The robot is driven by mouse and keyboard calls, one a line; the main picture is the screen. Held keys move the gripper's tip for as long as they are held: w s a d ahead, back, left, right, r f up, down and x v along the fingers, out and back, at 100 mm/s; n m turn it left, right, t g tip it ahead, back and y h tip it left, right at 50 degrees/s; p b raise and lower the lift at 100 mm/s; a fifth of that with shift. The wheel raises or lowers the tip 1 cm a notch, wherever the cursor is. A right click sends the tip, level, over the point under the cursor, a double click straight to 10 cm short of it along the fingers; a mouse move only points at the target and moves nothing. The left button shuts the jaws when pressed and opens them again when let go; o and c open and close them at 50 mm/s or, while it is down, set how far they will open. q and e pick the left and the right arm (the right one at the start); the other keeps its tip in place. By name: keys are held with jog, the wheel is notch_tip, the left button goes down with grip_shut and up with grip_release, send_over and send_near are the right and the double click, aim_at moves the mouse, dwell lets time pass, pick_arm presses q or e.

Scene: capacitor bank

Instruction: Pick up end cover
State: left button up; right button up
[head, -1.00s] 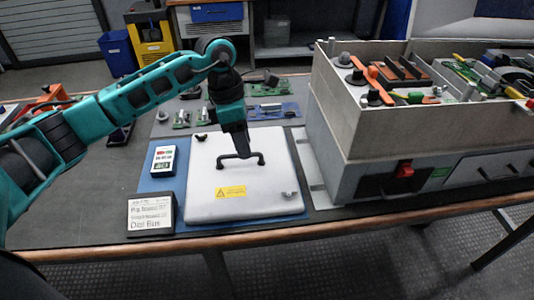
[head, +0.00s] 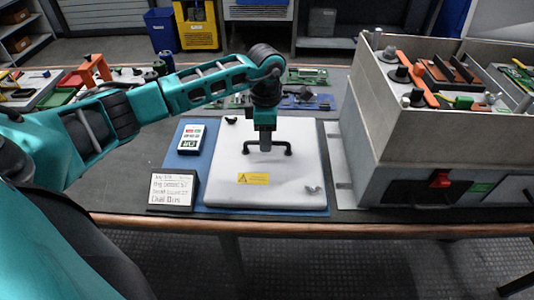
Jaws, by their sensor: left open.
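The end cover (head: 232,187) is a white, nearly square panel with a yellow warning label and a black bar handle (head: 281,150). It lies flat on a blue mat (head: 184,163) on the table. Small dark fasteners show at its upper left and lower right corners. My left gripper (head: 265,148) points down at the middle of the handle, with its fingertips at the bar. It is open. I cannot tell whether the fingers touch the handle. My right gripper is not in view.
The grey capacitor bank box (head: 440,130) stands close on the right, open on top. A small meter (head: 191,139) and a written sign (head: 172,191) are left of the cover. Circuit boards (head: 305,77) lie behind it. The table's front edge (head: 330,226) is near.

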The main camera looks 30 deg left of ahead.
pick_arm(q)
jog(key=shift+w+f, duration=0.1)
jog(key=shift+f, duration=1.45)
jog(key=shift+c, duration=0.3)
grip_shut()
jog(key=shift+r, duration=0.1)
